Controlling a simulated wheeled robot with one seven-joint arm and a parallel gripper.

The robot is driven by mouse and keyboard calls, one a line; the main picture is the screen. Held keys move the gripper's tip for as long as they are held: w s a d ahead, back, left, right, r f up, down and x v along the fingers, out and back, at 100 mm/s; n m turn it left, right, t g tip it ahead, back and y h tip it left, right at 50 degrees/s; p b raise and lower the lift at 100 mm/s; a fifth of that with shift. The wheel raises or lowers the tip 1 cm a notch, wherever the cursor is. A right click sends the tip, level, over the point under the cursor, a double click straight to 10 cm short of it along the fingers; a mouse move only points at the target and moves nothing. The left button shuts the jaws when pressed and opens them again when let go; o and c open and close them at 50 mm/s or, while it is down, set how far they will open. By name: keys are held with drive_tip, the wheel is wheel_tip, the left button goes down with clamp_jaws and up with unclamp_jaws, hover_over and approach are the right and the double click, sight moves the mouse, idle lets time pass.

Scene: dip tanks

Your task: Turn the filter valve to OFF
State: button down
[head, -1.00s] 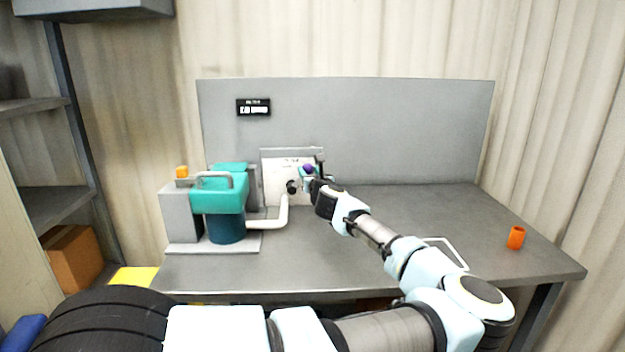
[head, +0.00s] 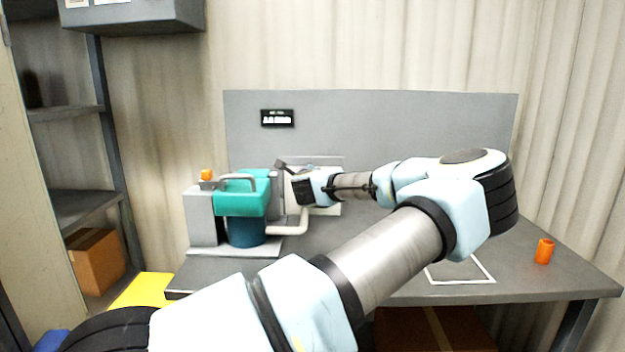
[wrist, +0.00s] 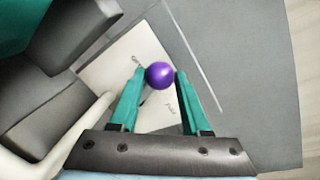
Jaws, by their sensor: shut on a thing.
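The valve's purple ball knob (wrist: 159,75) sits between the two teal fingertips of my gripper (wrist: 160,74) in the wrist view. My gripper is shut on this knob. A white plate (wrist: 105,72) with small lettering lies behind it; the lettering is too small and turned to read. In the head view the plate's edge (head: 329,210) shows beside my wrist, and the knob is hidden behind my arm. The teal filter unit (head: 241,200) stands just left of my gripper. The valve's setting cannot be told.
A pale pipe (head: 290,229) runs from the filter unit below my wrist. An orange cap (head: 207,175) tops the grey box at left. An orange cup (head: 544,251) stands at the bench's right end. A small black display (head: 277,118) hangs on the grey back panel.

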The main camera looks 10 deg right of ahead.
drive_tip(key=shift+w+a+f+n+h+b, duration=0.15)
drive_tip(key=shift+a+f+n+h+b, duration=0.15)
drive_tip(key=shift+a+n+b, duration=0.35)
drive_tip(key=shift+w+a+f+n+h+b, duration=0.1)
drive_tip(key=shift+a+f+n+h+b, duration=0.2)
drive_tip(key=shift+a+n, duration=0.65)
drive_tip(key=shift+d+f, duration=0.1)
drive_tip(key=shift+c, duration=1.9)
unclamp_jaws()
wheel_tip(320, 180, up, 10)
drive_tip(key=b, duration=0.2)
